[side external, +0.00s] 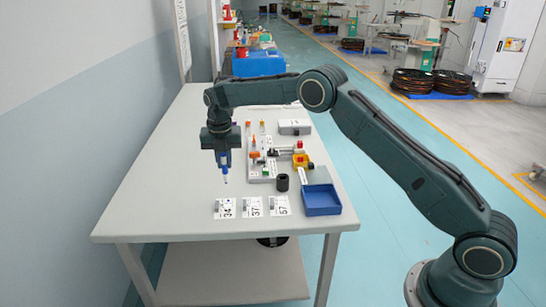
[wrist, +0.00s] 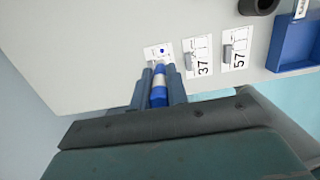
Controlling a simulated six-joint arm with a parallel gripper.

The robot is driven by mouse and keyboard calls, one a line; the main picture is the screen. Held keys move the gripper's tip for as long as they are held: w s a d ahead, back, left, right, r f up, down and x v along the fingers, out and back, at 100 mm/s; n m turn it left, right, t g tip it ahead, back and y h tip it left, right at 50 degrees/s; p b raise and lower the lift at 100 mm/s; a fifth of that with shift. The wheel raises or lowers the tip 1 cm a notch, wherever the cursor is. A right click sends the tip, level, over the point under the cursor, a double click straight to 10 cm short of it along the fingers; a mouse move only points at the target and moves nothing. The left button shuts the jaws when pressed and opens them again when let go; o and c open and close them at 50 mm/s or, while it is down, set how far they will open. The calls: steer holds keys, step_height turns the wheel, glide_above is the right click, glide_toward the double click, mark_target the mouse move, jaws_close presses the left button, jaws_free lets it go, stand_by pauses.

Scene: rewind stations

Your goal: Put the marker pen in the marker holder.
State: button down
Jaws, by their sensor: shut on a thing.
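My gripper (side external: 225,160) is shut on the marker pen (side external: 225,177), which is blue and white and hangs tip-down above the table. In the wrist view the pen (wrist: 158,94) lies between the two fingers of my gripper (wrist: 158,76), with its far end over a white numbered card. The marker holder (side external: 282,183) seems to be the small black cup standing on the table to the right of the pen. Part of it shows at the top edge of the wrist view (wrist: 250,9), with a dark opening.
Three white numbered cards (side external: 251,206) lie near the table's front edge. A blue tray (side external: 321,201) stands right of them. Behind the cup are a red-and-yellow device (side external: 300,159), small coloured parts and a grey box (side external: 294,127). The table's left side is clear.

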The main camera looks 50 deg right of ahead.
steer(key=s+d+r+m+g, duration=0.1)
steer(key=s+d+r+m, duration=0.4)
steer(key=d+r, duration=0.25)
steer(key=s+d+r+m, duration=0.4)
steer(key=d+r, duration=0.2)
steer(key=d, duration=0.3)
steer(key=shift+d+f, duration=0.15)
steer(key=shift+f, duration=10.05)
steer(key=shift+f, duration=0.15)
steer(key=c, duration=1.4)
jaws_free()
